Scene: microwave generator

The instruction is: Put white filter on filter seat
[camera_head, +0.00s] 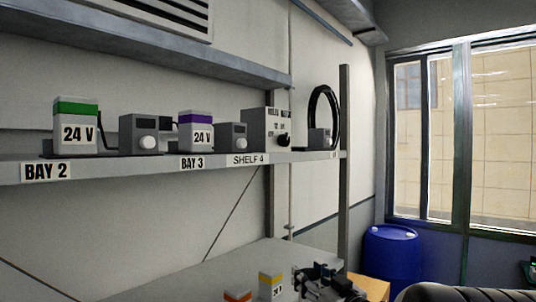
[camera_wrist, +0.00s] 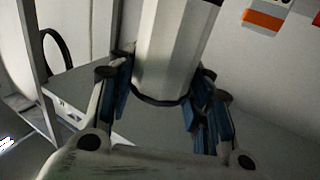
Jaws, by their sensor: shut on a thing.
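In the wrist view, a white faceted cylinder with a dark lower rim, which looks like the white filter (camera_wrist: 172,50), stands between the blue-padded fingers of my gripper (camera_wrist: 161,98). The fingers are closed against its sides near the rim. Its upper part is cut off by the frame's top edge. In the head view, a dark jointed part low in the picture looks like my gripper (camera_head: 322,284); I cannot make out the filter there. I cannot identify the filter seat in either view.
The upper shelf (camera_head: 130,170) carries 24 V blocks with green (camera_head: 75,128) and purple (camera_head: 196,132) bands, grey knob boxes and a black hoop (camera_head: 333,105). Orange (camera_head: 238,296) and yellow-banded (camera_head: 271,284) blocks are on the lower shelf (camera_head: 235,262). A blue barrel (camera_head: 391,252) stands right.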

